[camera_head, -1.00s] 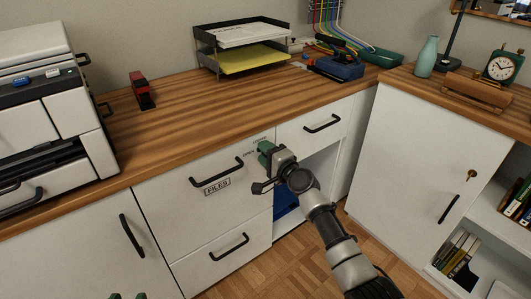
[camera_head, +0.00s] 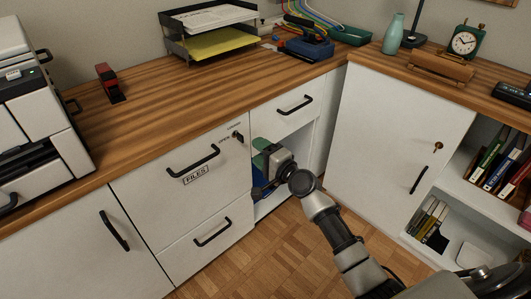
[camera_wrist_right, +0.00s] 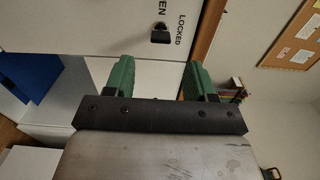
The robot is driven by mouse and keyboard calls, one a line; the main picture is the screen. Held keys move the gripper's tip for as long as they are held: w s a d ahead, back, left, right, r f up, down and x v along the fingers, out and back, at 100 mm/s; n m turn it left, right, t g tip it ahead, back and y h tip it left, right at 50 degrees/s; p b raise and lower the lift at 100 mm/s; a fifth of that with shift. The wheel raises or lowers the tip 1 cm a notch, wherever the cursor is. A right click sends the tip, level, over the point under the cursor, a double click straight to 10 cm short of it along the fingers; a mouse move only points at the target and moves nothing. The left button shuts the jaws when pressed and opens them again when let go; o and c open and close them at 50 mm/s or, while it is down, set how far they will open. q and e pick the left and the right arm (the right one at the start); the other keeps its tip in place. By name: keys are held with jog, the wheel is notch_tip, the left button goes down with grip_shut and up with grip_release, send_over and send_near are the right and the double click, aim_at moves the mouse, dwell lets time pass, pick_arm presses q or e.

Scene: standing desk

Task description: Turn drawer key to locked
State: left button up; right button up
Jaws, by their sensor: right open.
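The dark drawer key (camera_head: 237,136) sits in the lock at the upper right of the files drawer (camera_head: 160,180). OPEN is printed to its left and LOCKED above it. Its exact angle is too small to tell. The key also shows in the right wrist view (camera_wrist_right: 160,36), beyond and above the fingertips. My right gripper (camera_head: 263,152) has green fingers and is to the right of and slightly below the key, apart from it. In the right wrist view its fingers (camera_wrist_right: 160,78) are spread with nothing between them. My left gripper is out of view.
A drawer with a black handle (camera_head: 295,106) is right of the lock, above an open recess holding something blue. The wooden desktop (camera_head: 180,100) overhangs the drawers. A cabinet door (camera_head: 390,140) with a brass key stands at the right. Open floor (camera_head: 265,245) lies below.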

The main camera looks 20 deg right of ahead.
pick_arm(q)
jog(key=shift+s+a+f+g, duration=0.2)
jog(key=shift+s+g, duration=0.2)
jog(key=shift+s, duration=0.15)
pick_arm(e)
jog(key=shift+v, duration=1.15)
